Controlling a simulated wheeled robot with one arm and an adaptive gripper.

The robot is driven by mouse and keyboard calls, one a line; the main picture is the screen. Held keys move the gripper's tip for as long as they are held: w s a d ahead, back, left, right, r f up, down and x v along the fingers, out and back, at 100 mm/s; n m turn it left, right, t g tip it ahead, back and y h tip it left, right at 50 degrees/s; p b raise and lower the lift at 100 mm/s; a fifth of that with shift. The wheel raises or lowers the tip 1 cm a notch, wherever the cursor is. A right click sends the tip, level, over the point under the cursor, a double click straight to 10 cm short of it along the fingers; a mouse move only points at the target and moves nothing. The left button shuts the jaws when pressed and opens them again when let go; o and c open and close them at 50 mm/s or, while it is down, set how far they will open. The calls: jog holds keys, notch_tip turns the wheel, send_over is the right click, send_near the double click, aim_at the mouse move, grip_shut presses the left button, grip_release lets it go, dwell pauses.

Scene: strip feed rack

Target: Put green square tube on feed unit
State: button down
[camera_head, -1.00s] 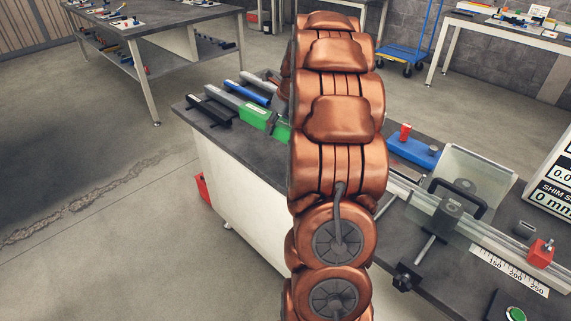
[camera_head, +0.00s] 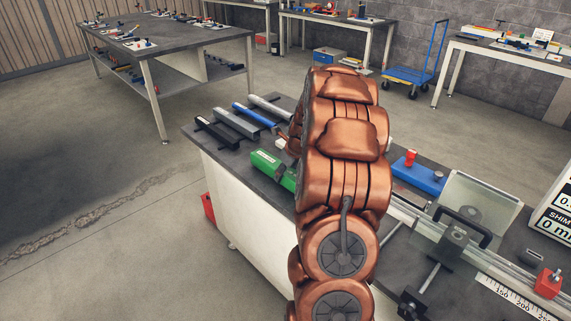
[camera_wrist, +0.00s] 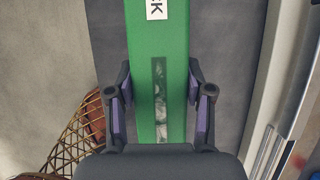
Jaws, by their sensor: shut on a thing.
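The green square tube (camera_head: 268,163) is over the left part of the bench in the head view, partly hidden behind my arm. In the wrist view the tube (camera_wrist: 172,40) runs lengthwise, with a white label and a dark slot. My gripper (camera_wrist: 161,105) is shut on it, one finger on each side. The head view hides my gripper behind the arm; the tube's height above the bench is hard to tell. What looks like the feed unit (camera_head: 456,241), with a handled block, rail and clear guard, is on the bench right of my arm.
Black (camera_head: 216,132), grey (camera_head: 236,123) and blue (camera_head: 253,115) bars lie at the bench's far left, beside a light grey one. A blue block (camera_head: 420,178) with a red knob sits behind the feed unit. A scale and red block (camera_head: 547,283) are at right.

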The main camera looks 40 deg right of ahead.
jog(key=shift+f, duration=0.3)
jog(key=shift+c, duration=2.2)
grip_release()
jog(key=shift+f, duration=0.1)
